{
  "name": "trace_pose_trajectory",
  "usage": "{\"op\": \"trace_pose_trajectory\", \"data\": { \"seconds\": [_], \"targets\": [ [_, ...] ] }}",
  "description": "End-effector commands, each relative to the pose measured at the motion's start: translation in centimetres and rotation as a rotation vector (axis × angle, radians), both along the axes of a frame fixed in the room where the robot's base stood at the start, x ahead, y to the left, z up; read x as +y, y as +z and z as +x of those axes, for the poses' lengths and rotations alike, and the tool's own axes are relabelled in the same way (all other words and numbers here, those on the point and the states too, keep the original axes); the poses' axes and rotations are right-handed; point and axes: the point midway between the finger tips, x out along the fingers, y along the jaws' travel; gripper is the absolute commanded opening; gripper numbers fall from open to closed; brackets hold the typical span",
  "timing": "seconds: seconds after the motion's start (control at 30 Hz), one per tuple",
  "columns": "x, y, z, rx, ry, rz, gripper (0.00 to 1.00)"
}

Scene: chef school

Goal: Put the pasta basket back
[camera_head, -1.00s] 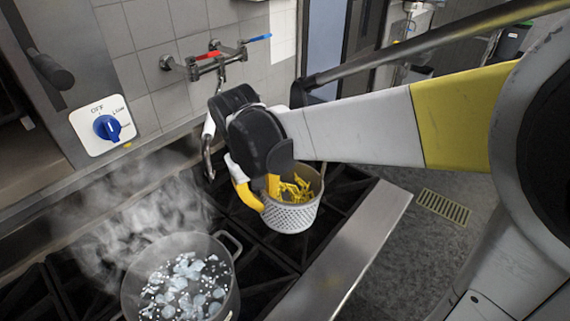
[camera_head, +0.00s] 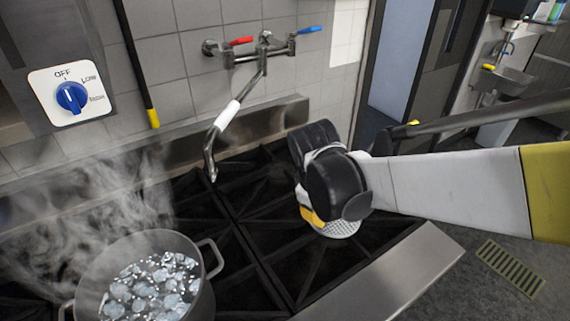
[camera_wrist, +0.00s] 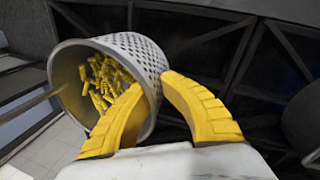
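The pasta basket (camera_wrist: 140,47) is a perforated metal basket with yellow pasta (camera_wrist: 103,85) inside, tilted in the wrist view. My gripper (camera_wrist: 153,86) has one yellow finger inside the basket and the other outside, closed on its wall near the rim. In the head view my gripper (camera_head: 312,216) hides most of the basket; only its lower perforated part (camera_head: 340,230) shows, over the right side of the stove. Whether the basket touches the stove is hard to tell. A steaming pot (camera_head: 205,290) of bubbling water stands at the lower left, apart from the basket.
The black stove grates (camera_head: 250,255) between pot and basket are clear. A metal front ledge (camera_head: 395,275) borders the stove. A faucet spout (camera_head: 228,115) hangs from the tiled wall behind the stove. A blue knob (camera_head: 72,97) is at the upper left.

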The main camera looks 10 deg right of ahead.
Motion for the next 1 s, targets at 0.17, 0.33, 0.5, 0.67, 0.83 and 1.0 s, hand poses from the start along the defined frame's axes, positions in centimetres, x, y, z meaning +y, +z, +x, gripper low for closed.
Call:
{"op": "trace_pose_trajectory", "data": {
  "seconds": [0.17,0.33,0.5,0.67,0.83,1.0],
  "targets": [
    [2.0,-2.6,3.3,0.001,0.001,-0.001,0.00],
    [2.8,-3.4,4.6,0.001,0.000,-0.001,0.00],
    [2.8,-5.0,4.7,0.001,-0.001,0.000,0.00],
    [2.8,-7.4,4.7,0.001,-0.001,0.000,0.00],
    [2.8,-7.3,4.7,0.001,-0.001,0.000,0.00],
    [2.8,-7.6,4.7,0.001,-0.001,0.000,0.00]
  ]
}}
